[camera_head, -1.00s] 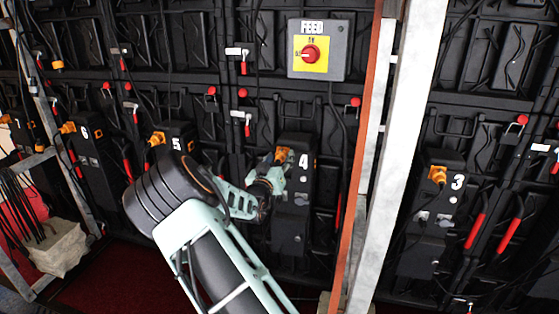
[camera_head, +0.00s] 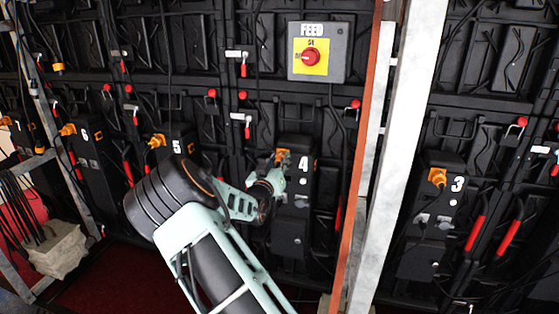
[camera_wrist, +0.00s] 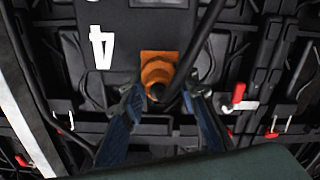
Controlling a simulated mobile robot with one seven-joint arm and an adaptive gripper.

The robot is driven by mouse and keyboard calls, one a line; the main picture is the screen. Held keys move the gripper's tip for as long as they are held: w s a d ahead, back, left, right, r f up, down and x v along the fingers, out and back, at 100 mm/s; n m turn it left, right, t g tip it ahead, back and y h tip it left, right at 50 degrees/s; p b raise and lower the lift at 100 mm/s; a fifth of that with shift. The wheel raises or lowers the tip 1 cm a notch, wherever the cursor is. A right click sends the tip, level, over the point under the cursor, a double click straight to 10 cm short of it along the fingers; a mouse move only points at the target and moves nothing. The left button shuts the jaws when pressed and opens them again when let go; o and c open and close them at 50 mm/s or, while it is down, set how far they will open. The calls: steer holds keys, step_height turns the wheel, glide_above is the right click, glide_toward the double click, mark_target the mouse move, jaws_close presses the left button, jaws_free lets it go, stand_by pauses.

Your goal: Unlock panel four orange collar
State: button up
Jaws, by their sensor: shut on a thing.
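Panel four is the black box (camera_head: 297,215) marked with a white 4, right of centre in the head view. Its orange collar (camera_head: 283,156) is near the top of the box, partly covered by my gripper (camera_head: 276,172). In the wrist view the orange collar (camera_wrist: 158,70) surrounds a plug with a black cable (camera_wrist: 203,40) in front of it. My gripper (camera_wrist: 165,98) has one blue-grey finger on each side of the collar's near end and is shut on it. The exact contact is partly hidden by the fingers and cable.
A yellow and red FEED switch (camera_head: 311,57) is above panel four. A pale upright post (camera_head: 385,170) with an orange edge stands to the right. Panel three (camera_head: 438,205) and panel five (camera_head: 172,140) have similar orange connectors. Red-handled levers and hanging cables surround them.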

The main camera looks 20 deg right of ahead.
steer(key=n+p, duration=0.1)
steer(key=n, duration=0.3)
steer(key=shift+a+p, duration=0.1)
steer(key=shift+p, duration=0.2)
steer(key=shift+f+n+p, duration=0.15)
steer(key=shift+n+p, duration=0.25)
steer(key=shift+n, duration=1.9)
steer(key=o, duration=1.1)
steer(key=shift+o, duration=0.2)
steer(key=v, duration=1.2)
